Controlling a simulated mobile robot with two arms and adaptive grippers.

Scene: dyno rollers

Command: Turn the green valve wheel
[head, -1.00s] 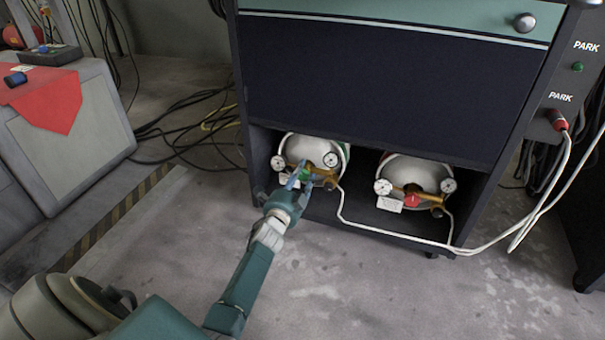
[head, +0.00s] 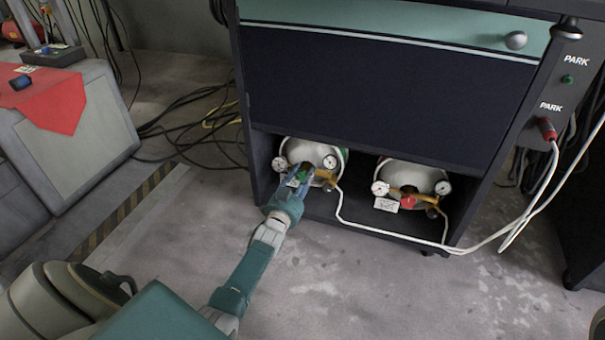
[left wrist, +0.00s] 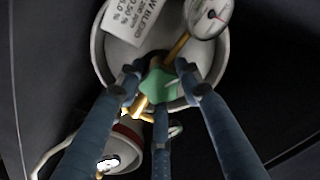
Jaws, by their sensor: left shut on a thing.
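The green valve wheel (left wrist: 157,87) sits on the brass valve of the left gas cylinder (head: 313,152), in the cabinet's lower bay. In the left wrist view my left gripper (left wrist: 160,85) has its blue fingers around the wheel and is shut on it. In the head view the left gripper (head: 299,178) reaches into the bay from the front and hides most of the wheel; a little green shows. My right gripper is not in view.
A second cylinder (head: 415,175) with a red wheel (head: 407,202) stands to the right. Gauges (left wrist: 209,16) and a paper tag (left wrist: 124,22) sit close to the fingers. A white hose (head: 375,230) runs along the bay's front. Dark cables (head: 180,130) lie on the floor at left.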

